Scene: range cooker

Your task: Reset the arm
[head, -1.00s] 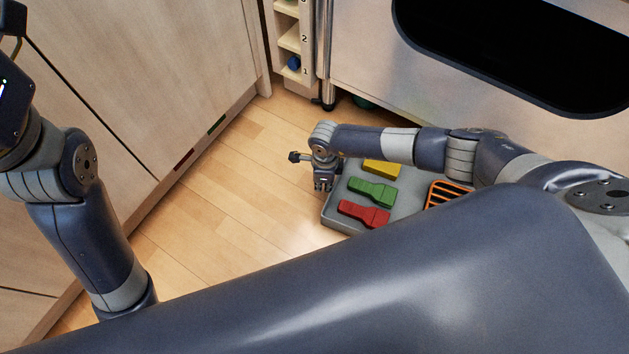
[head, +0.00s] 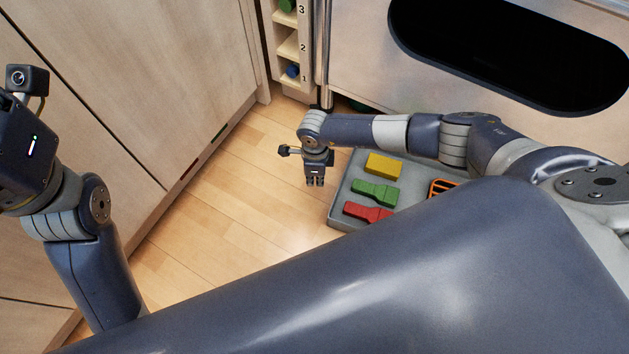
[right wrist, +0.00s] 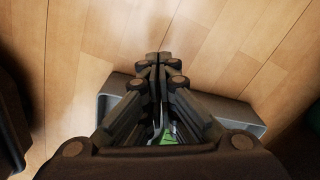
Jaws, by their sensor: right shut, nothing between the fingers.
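My right gripper (head: 315,182) hangs pointing down in the head view, just left of a grey tray. In the right wrist view its fingers (right wrist: 157,58) are together and empty, with wooden floor beyond their tips. My right arm reaches in from the right, above the tray's far side. My left arm stands at the left edge of the head view, and its gripper fingers are not visible there.
The grey tray (head: 345,219) on the floor holds a yellow block (head: 384,164), a green piece (head: 375,192), a red piece (head: 367,212) and an orange slatted item (head: 441,187). A numbered shelf (head: 291,47) stands behind. Wooden floor left of the tray is clear.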

